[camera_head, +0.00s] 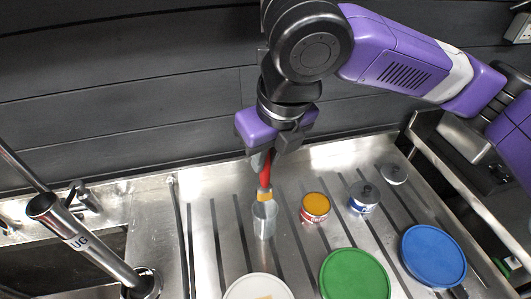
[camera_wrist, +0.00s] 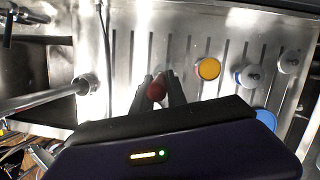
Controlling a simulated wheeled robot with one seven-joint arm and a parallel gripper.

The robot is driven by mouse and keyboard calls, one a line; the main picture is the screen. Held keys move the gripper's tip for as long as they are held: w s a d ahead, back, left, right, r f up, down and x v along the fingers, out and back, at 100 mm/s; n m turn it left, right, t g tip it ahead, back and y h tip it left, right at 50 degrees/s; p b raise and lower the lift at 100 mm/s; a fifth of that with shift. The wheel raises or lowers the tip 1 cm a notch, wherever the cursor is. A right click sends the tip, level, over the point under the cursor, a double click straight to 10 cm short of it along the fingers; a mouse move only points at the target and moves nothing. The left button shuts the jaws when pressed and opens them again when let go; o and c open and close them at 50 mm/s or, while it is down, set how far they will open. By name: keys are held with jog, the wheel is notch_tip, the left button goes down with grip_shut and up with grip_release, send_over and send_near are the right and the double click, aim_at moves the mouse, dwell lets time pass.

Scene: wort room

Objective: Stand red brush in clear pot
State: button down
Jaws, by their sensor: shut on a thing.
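My gripper (camera_head: 267,157) is shut on the red brush (camera_head: 265,174) and holds it roughly upright, its tan lower end downward. The clear pot (camera_head: 265,223) stands on the grooved steel surface directly below. The brush's lower end overlaps the pot's rim in the head view; I cannot tell how far inside it is. In the wrist view the brush's red end (camera_wrist: 157,88) shows between the two dark fingers (camera_wrist: 160,90), and the pot is mostly hidden behind them.
An orange-topped tin (camera_head: 315,205), a grey-topped tin (camera_head: 363,197) and another small tin (camera_head: 394,174) stand to the right. Green (camera_head: 355,275), blue (camera_head: 433,256) and white (camera_head: 257,288) lids lie in front. A sink with a steel tap pipe (camera_head: 95,250) is at left.

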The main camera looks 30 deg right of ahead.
aim_at(268, 185)
jog(key=shift+f+b, duration=3.5)
jog(key=shift+f, duration=1.45)
jog(key=c, duration=1.3)
grip_release()
jog(key=shift+o, duration=0.2)
jog(key=v, duration=0.7)
jog(key=shift+s+r+p, duration=0.15)
jog(key=shift+r+p, duration=0.25)
